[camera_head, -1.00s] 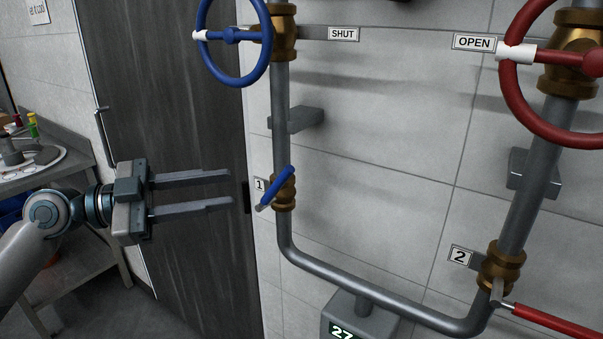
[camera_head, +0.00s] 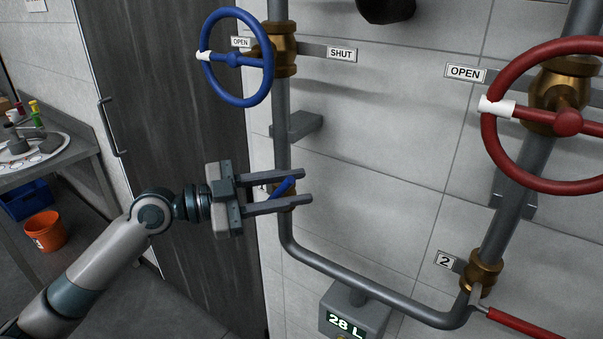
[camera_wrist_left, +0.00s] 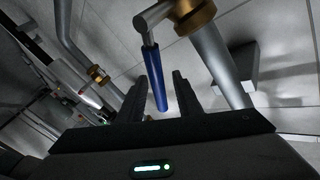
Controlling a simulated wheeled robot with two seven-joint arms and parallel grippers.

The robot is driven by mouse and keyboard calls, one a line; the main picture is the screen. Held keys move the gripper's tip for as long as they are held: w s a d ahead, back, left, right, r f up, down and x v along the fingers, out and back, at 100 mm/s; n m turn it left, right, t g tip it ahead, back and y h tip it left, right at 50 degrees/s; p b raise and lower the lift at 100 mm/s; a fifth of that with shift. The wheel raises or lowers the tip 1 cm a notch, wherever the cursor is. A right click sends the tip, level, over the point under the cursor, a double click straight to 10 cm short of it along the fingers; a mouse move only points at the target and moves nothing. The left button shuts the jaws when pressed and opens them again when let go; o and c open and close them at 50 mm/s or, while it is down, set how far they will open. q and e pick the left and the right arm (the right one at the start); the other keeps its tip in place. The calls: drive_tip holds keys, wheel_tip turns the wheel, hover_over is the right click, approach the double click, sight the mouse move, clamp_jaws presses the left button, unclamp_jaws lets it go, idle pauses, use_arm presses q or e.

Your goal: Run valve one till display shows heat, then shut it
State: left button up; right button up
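My left gripper (camera_head: 308,188) is open at valve one, its two fingers on either side of the blue lever (camera_head: 284,186) in the head view. The lever slants up to the right, and the gripper partly hides it and its brass body. In the left wrist view the blue lever (camera_wrist_left: 154,75) reaches down between the open fingers (camera_wrist_left: 164,85), with no clear grip on it. My right gripper is not in view.
A blue handwheel (camera_head: 236,58) is above, its white mark by the OPEN plate. A red handwheel (camera_head: 567,120) and valve two's red lever (camera_head: 535,326) are at right. A dark door (camera_head: 165,120) is behind my arm. An orange bucket (camera_head: 45,231) stands at left.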

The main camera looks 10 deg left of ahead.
use_arm(q)
drive_tip(key=shift+p+x, duration=0.35)
drive_tip(key=shift+x, duration=0.7)
clamp_jaws()
